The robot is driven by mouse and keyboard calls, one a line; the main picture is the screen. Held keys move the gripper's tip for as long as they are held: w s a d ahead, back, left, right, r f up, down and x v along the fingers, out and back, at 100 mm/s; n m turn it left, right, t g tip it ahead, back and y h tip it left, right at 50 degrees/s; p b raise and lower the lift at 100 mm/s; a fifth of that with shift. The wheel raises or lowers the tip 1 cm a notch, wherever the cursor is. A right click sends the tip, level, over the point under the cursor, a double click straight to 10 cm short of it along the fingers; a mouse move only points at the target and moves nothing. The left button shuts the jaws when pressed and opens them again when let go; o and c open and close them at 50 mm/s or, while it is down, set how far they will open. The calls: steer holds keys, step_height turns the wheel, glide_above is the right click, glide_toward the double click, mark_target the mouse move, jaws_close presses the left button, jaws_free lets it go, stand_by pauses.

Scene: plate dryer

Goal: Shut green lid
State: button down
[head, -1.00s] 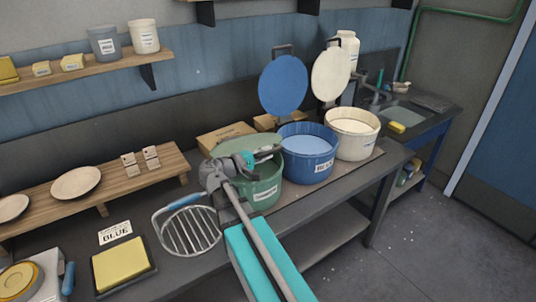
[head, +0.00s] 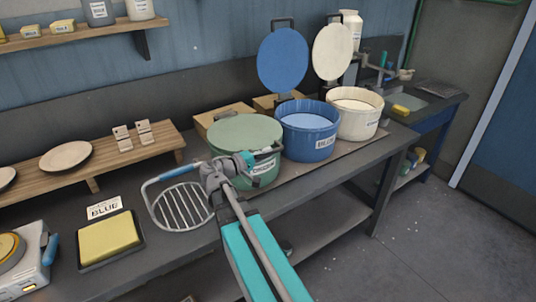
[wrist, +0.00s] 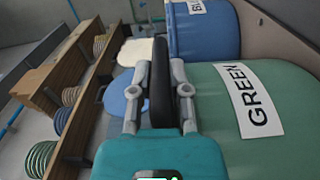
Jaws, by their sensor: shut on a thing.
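The green lid (head: 245,132) lies about level over the green tub (head: 266,172) in the head view. I cannot tell whether a thin gap is left under its rim. My gripper (head: 246,160) is at the tub's front left edge. In the wrist view, my gripper (wrist: 160,75) is shut on a black bar, which looks like the lid's handle (wrist: 158,95). The green tub's side (wrist: 225,120) with its GREEN label fills the right of that view. My gripper hides part of the tub's front in the head view.
The blue tub (head: 300,143) and cream tub (head: 358,120) stand to the right, their blue lid (head: 283,60) and cream lid (head: 332,52) raised. A wire rack (head: 180,207), yellow sponge tray (head: 109,238) and plate shelf (head: 95,163) are to the left.

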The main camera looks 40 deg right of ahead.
steer(key=shift+s+f+b, duration=0.1)
steer(key=shift+f+b, duration=0.2)
steer(key=shift+f, duration=0.2)
steer(key=c, duration=0.6)
jaws_free()
steer(key=shift+f, duration=0.1)
steer(key=shift+a, duration=0.15)
steer(key=shift+a, duration=0.5)
steer(key=a, duration=1)
steer(key=shift+w+a, duration=0.25)
steer(key=shift+a, duration=0.1)
